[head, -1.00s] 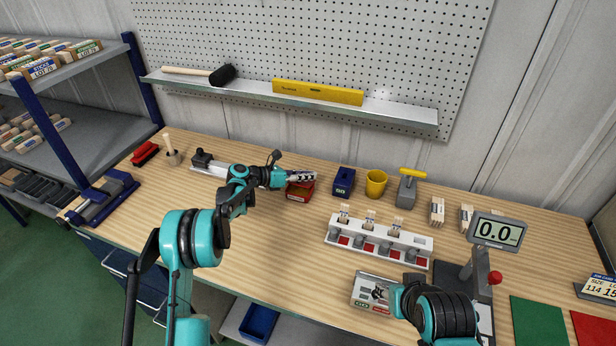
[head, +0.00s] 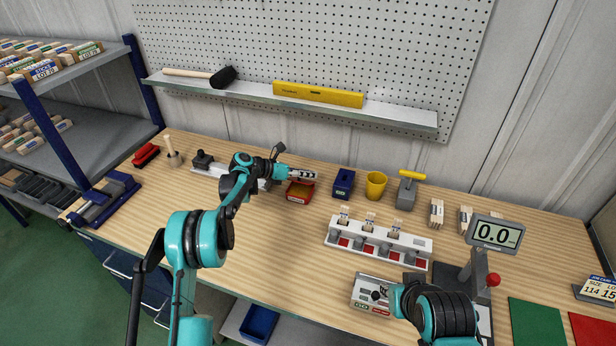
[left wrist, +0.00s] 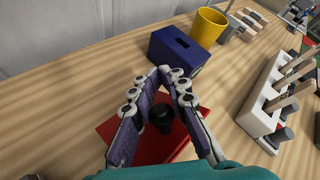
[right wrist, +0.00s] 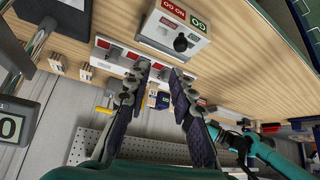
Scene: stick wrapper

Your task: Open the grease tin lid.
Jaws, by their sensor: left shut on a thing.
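My right gripper (right wrist: 161,72) is open and empty, near the small switch box (right wrist: 175,32) at the bench front.
A dark blue slotted box (head: 343,184) and a yellow cup (head: 376,185) stand right of the tin. A white rack with sticks (head: 380,242) is in front of them. The bench (head: 265,250) is clear in front of the tin.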

